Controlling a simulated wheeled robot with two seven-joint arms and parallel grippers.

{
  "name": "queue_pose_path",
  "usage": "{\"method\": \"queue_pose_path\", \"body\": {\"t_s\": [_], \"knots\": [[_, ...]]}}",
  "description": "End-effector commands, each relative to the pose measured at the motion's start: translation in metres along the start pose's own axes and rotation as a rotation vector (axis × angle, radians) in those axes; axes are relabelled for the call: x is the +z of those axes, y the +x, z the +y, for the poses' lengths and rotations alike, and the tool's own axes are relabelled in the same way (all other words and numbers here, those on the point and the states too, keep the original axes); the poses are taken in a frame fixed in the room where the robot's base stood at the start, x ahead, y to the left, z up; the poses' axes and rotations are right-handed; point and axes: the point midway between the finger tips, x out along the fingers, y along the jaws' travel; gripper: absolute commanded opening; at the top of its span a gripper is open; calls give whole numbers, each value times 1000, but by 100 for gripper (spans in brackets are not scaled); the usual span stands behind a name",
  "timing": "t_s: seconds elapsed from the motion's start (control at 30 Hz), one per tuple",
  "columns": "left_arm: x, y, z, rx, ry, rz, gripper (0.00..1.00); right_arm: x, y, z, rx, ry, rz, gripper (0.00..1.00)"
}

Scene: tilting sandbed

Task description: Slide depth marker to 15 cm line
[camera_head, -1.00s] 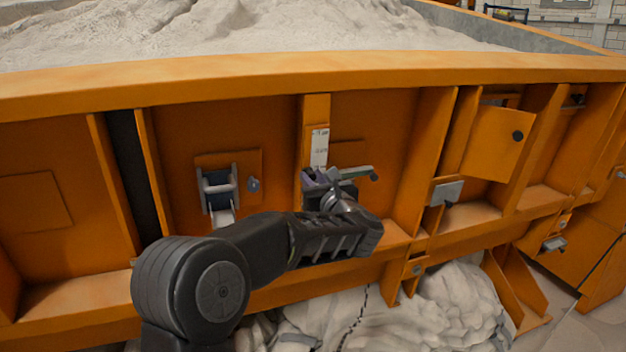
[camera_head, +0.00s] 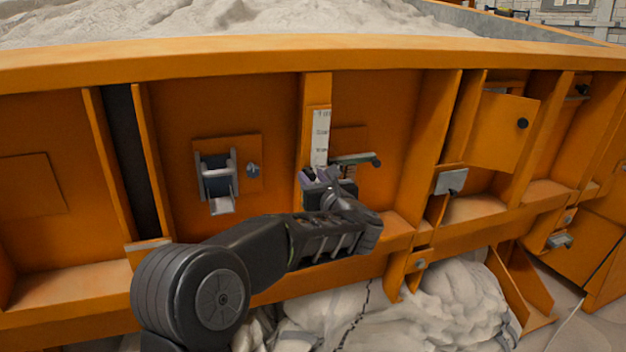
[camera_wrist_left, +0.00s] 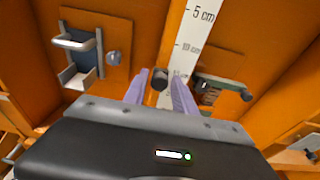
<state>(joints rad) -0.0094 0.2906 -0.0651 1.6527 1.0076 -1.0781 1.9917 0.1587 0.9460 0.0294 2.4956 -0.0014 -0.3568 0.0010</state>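A white depth scale (camera_head: 321,137) runs down an orange upright. In the left wrist view the scale (camera_wrist_left: 190,45) reads 5 cm, then 10 cm, with a blurred label lower down. The depth marker shows there as a dark round knob (camera_wrist_left: 160,79) beside the lower part of the scale, near that label. My left gripper (camera_head: 320,174) is at the lower end of the visible scale. In the wrist view its purple fingers (camera_wrist_left: 160,88) stand on both sides of the knob and appear shut on it. The gripper hides the marker in the head view. My right gripper is not in view.
A green-grey lever (camera_head: 357,160) with a spring juts out just right of my left gripper. A latch (camera_head: 217,180) with a handle and a blue knob (camera_head: 253,170) are on the left panel. Orange ribs flank the work area, and a sand-filled bed lies above.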

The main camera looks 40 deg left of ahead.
Motion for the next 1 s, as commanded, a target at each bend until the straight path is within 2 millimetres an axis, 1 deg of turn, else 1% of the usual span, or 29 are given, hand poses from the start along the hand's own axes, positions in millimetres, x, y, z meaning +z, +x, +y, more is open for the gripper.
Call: {"method": "queue_pose_path", "body": {"t_s": [0.03, 0.1, 0.33, 0.47, 0.57, 0.83, 0.9, 1.0], "knots": [[0, 0, 0, 0, 0, 0, 37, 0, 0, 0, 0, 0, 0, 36], [0, 0, 0, 0, 0, -1, 42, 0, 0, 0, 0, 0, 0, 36], [0, 0, 0, 1, 0, -1, 42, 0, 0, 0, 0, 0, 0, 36], [0, -5, 0, 0, -1, -1, 42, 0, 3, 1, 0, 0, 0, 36], [-1, -16, 0, 0, -2, -1, 42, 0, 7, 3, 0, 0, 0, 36], [-2, -60, 0, -1, -1, -1, 42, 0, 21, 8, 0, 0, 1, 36], [-1, -69, 0, -2, -1, -1, 42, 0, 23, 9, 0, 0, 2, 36], [-1, -76, 0, -1, 0, -1, 42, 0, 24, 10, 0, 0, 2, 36]]}}
